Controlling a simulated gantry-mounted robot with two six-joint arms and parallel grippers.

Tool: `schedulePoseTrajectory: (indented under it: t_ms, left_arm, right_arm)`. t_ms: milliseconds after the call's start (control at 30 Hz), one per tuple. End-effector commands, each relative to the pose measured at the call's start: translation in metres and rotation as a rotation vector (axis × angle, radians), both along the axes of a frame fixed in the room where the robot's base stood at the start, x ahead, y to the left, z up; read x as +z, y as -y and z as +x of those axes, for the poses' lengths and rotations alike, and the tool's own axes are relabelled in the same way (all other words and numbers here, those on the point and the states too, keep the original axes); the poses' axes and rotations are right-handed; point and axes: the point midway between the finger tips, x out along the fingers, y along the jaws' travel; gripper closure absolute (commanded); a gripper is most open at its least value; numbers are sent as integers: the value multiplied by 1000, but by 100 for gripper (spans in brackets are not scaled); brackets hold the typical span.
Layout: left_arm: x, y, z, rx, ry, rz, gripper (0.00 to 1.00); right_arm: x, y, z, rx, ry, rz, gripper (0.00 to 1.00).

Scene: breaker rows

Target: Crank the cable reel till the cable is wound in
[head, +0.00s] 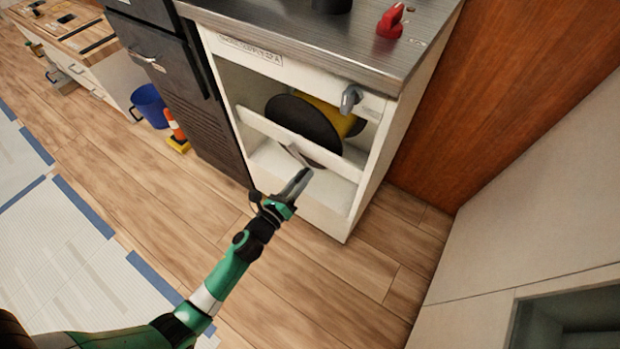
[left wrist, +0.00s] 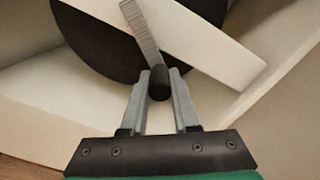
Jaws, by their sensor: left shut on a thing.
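The cable reel, with a black round flange (head: 290,118) and a yellow part (head: 345,122) behind it, sits inside an open white cabinet (head: 360,190). The black flange also shows in the left wrist view (left wrist: 95,40). A white bar (head: 272,130) crosses in front of the reel. A grey crank arm (left wrist: 140,28) stands in front of the bar and ends in a dark knob (left wrist: 158,83). My left gripper (head: 303,174) is at the crank, shut on the knob, with one finger on each side. My right gripper is not in view. How much cable is out is hidden.
A grey fitting (head: 350,98) is at the cabinet's upper right. A red object (head: 390,20) stands on the metal top.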

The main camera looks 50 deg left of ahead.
Motion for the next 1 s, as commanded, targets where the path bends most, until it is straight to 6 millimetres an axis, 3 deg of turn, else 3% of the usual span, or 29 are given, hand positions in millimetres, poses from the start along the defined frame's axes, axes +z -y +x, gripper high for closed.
schedulePoseTrajectory:
  t_ms: [433,467,600,867,1000]
  left_arm:
    - [0,-2,-1,3,-1,10,100]
    - [0,-2,-1,3,-1,10,66]
    - [0,-2,-1,4,-1,10,42]
    - [0,-2,-1,4,-2,10,42]
    - [-1,0,-10,4,-2,10,42]
  right_arm:
    - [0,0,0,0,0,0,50]
    - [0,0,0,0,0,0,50]
    - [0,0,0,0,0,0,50]
    - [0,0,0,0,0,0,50]
    - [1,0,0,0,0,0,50]
